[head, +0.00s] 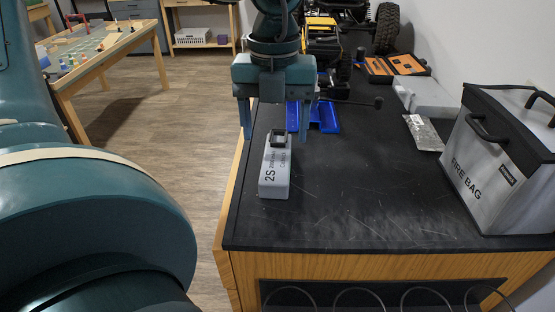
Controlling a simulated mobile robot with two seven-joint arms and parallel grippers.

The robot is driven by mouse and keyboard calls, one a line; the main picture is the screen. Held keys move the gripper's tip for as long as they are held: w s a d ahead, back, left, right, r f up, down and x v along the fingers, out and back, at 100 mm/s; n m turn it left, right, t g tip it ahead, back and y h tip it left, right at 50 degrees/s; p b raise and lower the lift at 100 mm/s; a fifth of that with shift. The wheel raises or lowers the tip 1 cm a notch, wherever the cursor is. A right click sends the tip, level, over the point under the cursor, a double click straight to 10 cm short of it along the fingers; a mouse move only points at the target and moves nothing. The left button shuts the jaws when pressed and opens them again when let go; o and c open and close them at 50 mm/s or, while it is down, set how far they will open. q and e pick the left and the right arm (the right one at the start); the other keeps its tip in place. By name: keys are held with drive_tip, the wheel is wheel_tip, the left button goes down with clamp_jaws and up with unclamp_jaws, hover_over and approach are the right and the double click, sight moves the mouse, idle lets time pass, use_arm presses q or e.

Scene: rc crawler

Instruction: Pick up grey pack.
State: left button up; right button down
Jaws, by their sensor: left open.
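The grey pack (274,175) lies on the black mat of the workbench near its left edge. It is a light grey block with "2S" printed on it and a dark square loop at its far end. My left gripper (275,134) points down over the far end of the pack. Its two fingers are spread wide, one on each side of the pack, and nothing is held between them. I cannot tell exactly how high the fingertips are above the mat. My right gripper is not in view.
A blue tray (325,118) lies just behind and right of the pack. A grey fire bag (480,175) stands at right, with a silver pouch (423,133) and an orange-black case (393,67) behind. A crawler vehicle (330,40) is at the back. The mat's front middle is clear.

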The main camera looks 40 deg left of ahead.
sight(277, 156)
use_arm(q)
drive_tip(key=f, duration=0.3)
drive_tip(key=f+p, duration=0.1)
drive_tip(key=f, duration=0.1)
drive_tip(key=shift+w+f, duration=0.25)
drive_tip(key=shift+f, duration=0.05)
drive_tip(key=c, duration=1.2)
drive_tip(key=shift+c, duration=0.4)
drive_tip(key=shift+r, duration=0.15)
